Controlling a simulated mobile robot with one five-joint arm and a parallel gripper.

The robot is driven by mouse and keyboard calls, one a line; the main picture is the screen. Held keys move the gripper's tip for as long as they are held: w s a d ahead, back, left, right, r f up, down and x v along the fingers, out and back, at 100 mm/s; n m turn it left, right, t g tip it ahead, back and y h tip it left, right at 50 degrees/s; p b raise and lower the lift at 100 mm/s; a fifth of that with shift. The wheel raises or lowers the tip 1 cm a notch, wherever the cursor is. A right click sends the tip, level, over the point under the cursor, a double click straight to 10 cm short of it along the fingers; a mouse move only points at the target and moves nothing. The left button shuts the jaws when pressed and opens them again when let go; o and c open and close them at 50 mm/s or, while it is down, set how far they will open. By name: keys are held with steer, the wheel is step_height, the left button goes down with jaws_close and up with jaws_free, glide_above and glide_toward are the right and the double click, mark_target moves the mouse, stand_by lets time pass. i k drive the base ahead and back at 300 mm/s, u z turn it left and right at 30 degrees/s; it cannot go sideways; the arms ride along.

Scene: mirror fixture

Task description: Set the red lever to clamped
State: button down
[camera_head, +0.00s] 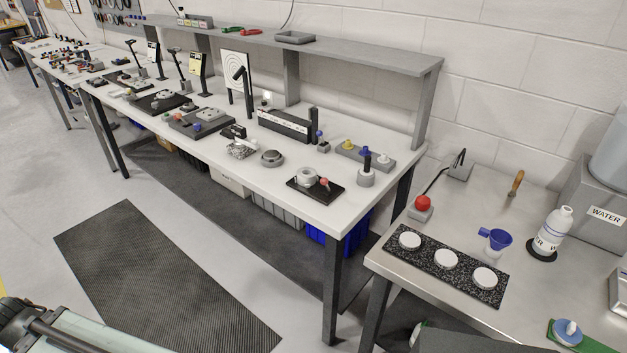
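A small red-tipped part, which looks like the red lever (325,183), sits beside a grey round piece (307,177) on a black base plate (298,192). This plate lies near the front right corner of the long white bench. The lever is small in the picture, and I cannot tell from here which position it is set to. My gripper is not in view.
A grey post with a black top (366,172) stands right of the plate; a grey ring (272,158) lies left. The steel table at right holds a red button box (421,206) and a speckled board (430,279). A dark mat (160,280) lies on open floor.

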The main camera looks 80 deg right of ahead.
mark_target(324, 180)
steer(key=z, duration=0.05)
steer(key=i, duration=0.95)
steer(key=u, duration=0.05)
